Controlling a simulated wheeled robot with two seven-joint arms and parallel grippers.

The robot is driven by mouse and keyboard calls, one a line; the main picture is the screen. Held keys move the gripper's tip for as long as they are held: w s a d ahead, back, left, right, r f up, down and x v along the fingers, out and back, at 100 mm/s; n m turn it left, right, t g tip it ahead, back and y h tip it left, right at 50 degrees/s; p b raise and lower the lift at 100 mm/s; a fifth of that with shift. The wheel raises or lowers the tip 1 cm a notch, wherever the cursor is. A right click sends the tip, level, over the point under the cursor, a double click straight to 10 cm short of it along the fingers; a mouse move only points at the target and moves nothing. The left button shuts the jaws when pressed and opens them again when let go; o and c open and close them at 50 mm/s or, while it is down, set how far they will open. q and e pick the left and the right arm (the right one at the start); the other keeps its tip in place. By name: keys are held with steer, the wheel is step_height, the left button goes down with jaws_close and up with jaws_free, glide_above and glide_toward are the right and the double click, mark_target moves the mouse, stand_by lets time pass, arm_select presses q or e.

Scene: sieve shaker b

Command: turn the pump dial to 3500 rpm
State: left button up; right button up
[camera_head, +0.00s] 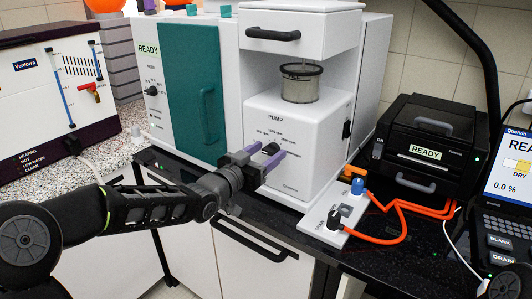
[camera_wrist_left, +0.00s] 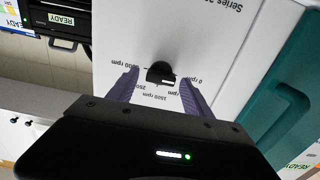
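The white pump unit (camera_head: 316,130), labelled PUMP, has a black dial (camera_head: 270,148) on its front face. The dial also shows in the wrist view (camera_wrist_left: 160,72), upside down, with rpm labels around it. The 0 rpm label is on the right there, and a partly hidden label ending in "00 rpm" is on the left. A small light mark shows on the dial, toward the 0 rpm side. My left gripper (camera_head: 269,156) is open, its purple fingers on either side of the dial with gaps. Whether the fingertips reach around the knob is unclear. My right gripper is not in view.
A round metal sieve (camera_head: 301,82) sits on top of the pump unit, under a white drawer (camera_head: 300,30). A teal-doored cabinet (camera_head: 193,85) stands to the left. A white switch box (camera_head: 338,218) with orange cables (camera_head: 401,226) and a black printer-like device (camera_head: 430,140) stand to the right.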

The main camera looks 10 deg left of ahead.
arm_select(q)
jaws_close()
stand_by(0.4)
